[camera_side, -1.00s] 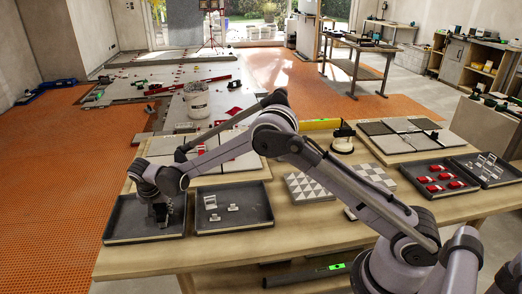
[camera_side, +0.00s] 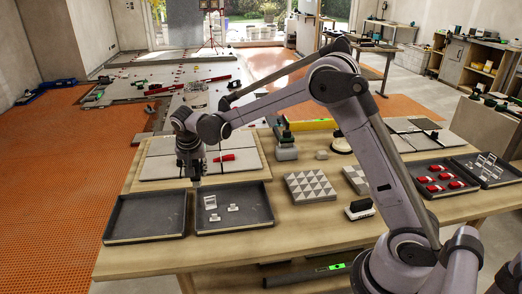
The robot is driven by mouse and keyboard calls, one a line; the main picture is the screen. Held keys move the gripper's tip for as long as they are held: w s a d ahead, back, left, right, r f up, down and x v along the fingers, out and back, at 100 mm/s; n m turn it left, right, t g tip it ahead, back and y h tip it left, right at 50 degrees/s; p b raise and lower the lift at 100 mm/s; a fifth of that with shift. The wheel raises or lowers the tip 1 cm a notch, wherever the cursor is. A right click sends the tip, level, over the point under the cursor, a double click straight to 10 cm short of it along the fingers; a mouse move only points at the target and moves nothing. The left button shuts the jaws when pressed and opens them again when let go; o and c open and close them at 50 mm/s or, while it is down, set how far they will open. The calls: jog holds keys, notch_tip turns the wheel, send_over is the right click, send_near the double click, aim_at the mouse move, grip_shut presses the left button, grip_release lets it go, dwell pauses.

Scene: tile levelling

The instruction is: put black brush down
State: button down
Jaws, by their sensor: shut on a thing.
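My gripper (camera_side: 191,172) is above the front edge of the left tile board (camera_side: 232,178), pointing down. It is shut on a small grey thing (camera_side: 196,184) too small to identify. A black, brush-like block with a white lower part (camera_side: 361,209) lies on the table right of centre, well away from my gripper. I cannot tell for sure that it is the black brush.
The left tray (camera_side: 145,238) is empty. The tray beside it (camera_side: 236,230) holds several small pale clips. A patterned tile (camera_side: 310,186) lies mid-table, and a red-handled tool (camera_side: 225,158) lies on the board. The front of the table is clear.

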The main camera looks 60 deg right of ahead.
jog(key=s+d+r+m+g, duration=0.1)
jog(key=s+d+m+g, duration=0.2)
jog(key=s+d+m, duration=1.05)
jog(key=s+d+f+m+g, duration=0.1)
jog(key=s+d+m+g, duration=0.1)
jog(key=s, duration=1.2)
jog(key=s+d+m+g, duration=0.1)
jog(key=s+d+m, duration=0.15)
jog(key=s, duration=1.15)
jog(key=shift+n, duration=0.3)
jog(key=w+a+f, duration=0.2)
jog(key=w, duration=0.1)
jog(key=w+a+f, duration=0.1)
jog(key=w+f, duration=0.1)
jog(key=w, duration=0.1)
jog(key=w+a+f, duration=0.2)
jog(key=w+f, duration=0.1)
jog(key=shift+w+a+f, duration=0.1)
jog(key=shift+w+a, duration=0.05)
jog(key=shift+a, duration=0.15)
jog(key=shift+f, duration=2)
jog(key=c, duration=1.1)
grip_release()
jog(key=shift+o, duration=0.2)
jog(key=shift+r, duration=0.1)
